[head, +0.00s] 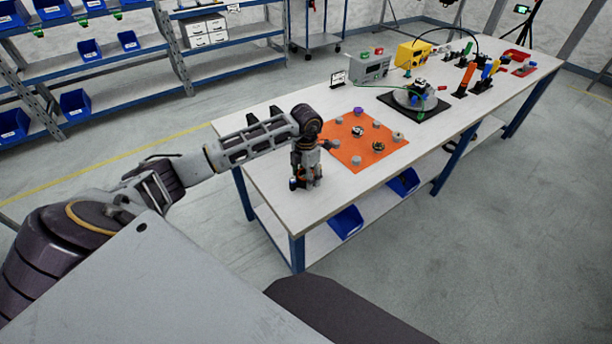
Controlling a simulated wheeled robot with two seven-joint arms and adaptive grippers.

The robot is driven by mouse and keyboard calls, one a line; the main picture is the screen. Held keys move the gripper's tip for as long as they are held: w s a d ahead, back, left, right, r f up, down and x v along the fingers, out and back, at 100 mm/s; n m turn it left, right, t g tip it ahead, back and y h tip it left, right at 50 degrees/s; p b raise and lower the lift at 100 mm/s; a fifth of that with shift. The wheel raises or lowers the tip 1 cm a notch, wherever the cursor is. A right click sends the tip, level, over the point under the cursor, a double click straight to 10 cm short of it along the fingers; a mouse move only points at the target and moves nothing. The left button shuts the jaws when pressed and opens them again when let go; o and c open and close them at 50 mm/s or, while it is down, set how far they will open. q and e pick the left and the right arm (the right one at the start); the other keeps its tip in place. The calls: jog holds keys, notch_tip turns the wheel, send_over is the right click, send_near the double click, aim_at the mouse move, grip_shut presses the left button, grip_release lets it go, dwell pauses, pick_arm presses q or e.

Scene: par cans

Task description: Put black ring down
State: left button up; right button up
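My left gripper (307,183) points down over the white table (268,150), just left of the orange mat (370,163). Its fingertips are close to the tabletop. They are too small and dark to tell whether they are open or shut, or whether they hold a ring. I cannot pick out the black ring for certain. Two small dark and gold round pieces lie on the mat, one near its middle (357,131) and one to the right (379,146). My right gripper is not in view.
Several grey round pieces and a purple one (358,109) are on the mat. Behind it stand a round grey device on a black base (417,111), a grey box (371,68) and a yellow box (412,54). The table's front left corner is clear.

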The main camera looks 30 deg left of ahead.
pick_arm(q)
jog(key=shift+o, duration=1.1)
jog(key=shift+r, duration=0.15)
notch_tip(320, 180, up, 12)
jog(key=shift+d, duration=0.1)
dwell(0.7)
